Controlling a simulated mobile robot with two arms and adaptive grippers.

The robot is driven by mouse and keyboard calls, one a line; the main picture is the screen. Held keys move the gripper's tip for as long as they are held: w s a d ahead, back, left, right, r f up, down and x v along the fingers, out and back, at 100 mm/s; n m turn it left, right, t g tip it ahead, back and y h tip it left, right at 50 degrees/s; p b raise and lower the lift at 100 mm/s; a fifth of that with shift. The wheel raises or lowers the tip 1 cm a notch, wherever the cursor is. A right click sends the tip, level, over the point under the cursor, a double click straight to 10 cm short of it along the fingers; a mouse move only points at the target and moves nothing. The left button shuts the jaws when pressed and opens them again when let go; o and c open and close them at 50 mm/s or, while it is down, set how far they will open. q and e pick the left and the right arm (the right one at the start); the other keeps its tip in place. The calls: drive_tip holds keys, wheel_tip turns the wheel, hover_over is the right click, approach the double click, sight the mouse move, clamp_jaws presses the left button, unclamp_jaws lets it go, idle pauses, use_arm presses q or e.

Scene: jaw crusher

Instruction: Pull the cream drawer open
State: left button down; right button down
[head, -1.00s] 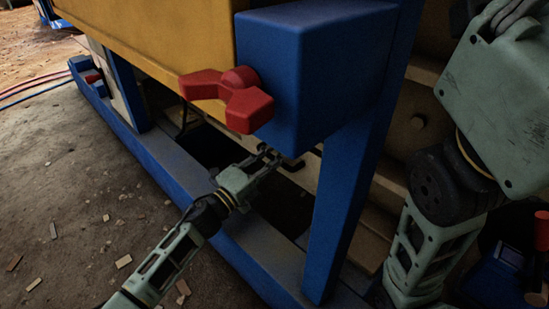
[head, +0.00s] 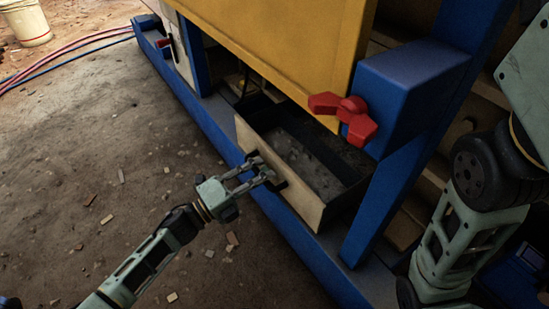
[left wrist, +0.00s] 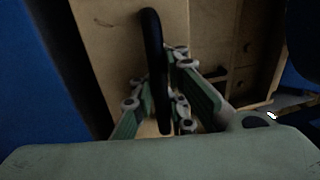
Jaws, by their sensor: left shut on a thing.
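The cream drawer (head: 303,208) stands out from under the yellow housing, and its dark inside shows with some grit in it. Its black handle (head: 278,183) is on the front panel. My left gripper (head: 263,173) is shut on the handle. In the left wrist view the handle (left wrist: 152,55) runs upright between the two fingers, in front of the cream panel (left wrist: 103,45). My right arm shows at the right of the head view, but its gripper is out of frame.
The yellow housing (head: 290,50) is above the drawer, with a red knob (head: 345,112) beside a blue box (head: 410,85). A blue base beam (head: 290,235) runs below the drawer. The dirt floor at left is open, with small chips, hoses and a white bucket (head: 27,22).

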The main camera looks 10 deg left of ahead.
use_arm(q)
drive_tip(key=shift+p+v, duration=0.3)
drive_tip(key=shift+v, duration=1.6)
drive_tip(key=shift+r, duration=0.1)
drive_tip(key=c, duration=2)
unclamp_jaws()
drive_tip(key=shift+c, duration=0.2)
drive_tip(key=shift+o, duration=1.4)
drive_tip(key=shift+r, duration=0.15)
drive_tip(key=v, duration=1.2)
